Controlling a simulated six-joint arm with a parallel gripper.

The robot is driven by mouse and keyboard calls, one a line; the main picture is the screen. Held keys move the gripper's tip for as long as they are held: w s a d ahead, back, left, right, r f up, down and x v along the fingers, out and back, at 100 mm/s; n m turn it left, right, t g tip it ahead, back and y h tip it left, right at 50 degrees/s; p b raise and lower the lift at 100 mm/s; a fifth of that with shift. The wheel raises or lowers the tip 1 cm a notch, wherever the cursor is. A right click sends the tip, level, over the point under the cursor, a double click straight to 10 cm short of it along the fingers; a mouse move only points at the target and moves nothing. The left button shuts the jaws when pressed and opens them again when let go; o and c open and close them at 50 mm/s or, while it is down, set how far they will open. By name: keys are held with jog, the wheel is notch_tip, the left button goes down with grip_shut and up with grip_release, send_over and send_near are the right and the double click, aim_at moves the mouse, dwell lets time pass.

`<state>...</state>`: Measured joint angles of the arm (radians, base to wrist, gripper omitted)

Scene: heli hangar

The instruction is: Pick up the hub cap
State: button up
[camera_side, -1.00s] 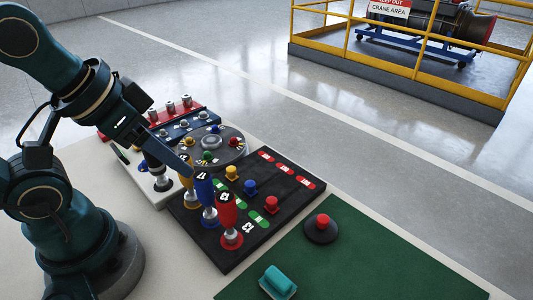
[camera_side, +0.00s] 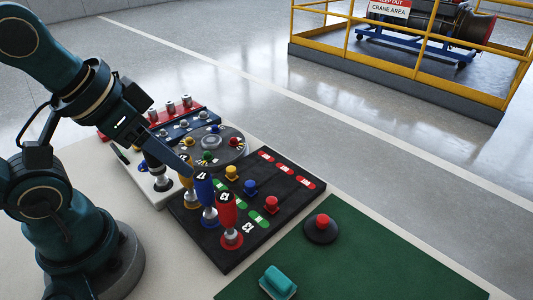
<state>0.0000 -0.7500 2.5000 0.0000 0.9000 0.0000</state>
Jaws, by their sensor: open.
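A black round cap with a red knob (camera_side: 322,228) lies on the green mat (camera_side: 390,262); it looks like the hub cap, though I cannot be sure. It sits upright and nothing touches it. My gripper (camera_side: 160,162) is open at the left, well away from this cap. It is over the white block (camera_side: 150,187), near a small post with a dark base, and its jaws partly hide what is there. I cannot tell whether it touches the post.
A black board (camera_side: 290,200) holds yellow, blue and red upright handles and small coloured knobs. A round grey hub (camera_side: 232,153) with coloured pieces stands behind it. Red and blue racks (camera_side: 172,112) are at the back. A teal-topped block (camera_side: 278,281) lies on the mat.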

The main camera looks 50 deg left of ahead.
jog(key=o, duration=0.6)
jog(key=w+d+r+t, duration=0.1)
jog(key=w+r, duration=0.3)
jog(key=w, duration=0.2)
jog(key=m+g+h, duration=0.1)
jog(key=m+g, duration=0.1)
jog(key=m, duration=0.1)
send_over(323, 218)
jog(key=a, duration=0.4)
notch_tip(323, 218, down, 7)
jog(key=shift+m+g, duration=0.7)
jog(key=shift+g, duration=0.1)
jog(key=d+f, duration=0.1)
jog(key=f, duration=0.1)
jog(key=d+f, duration=0.1)
jog(key=f, duration=0.1)
jog(key=s+d+f, duration=0.1)
jog(key=f, duration=0.2)
jog(key=shift+d, duration=0.15)
jog(key=shift+d+f, duration=0.15)
jog(key=shift+f, duration=0.15)
jog(key=shift+x, duration=2.25)
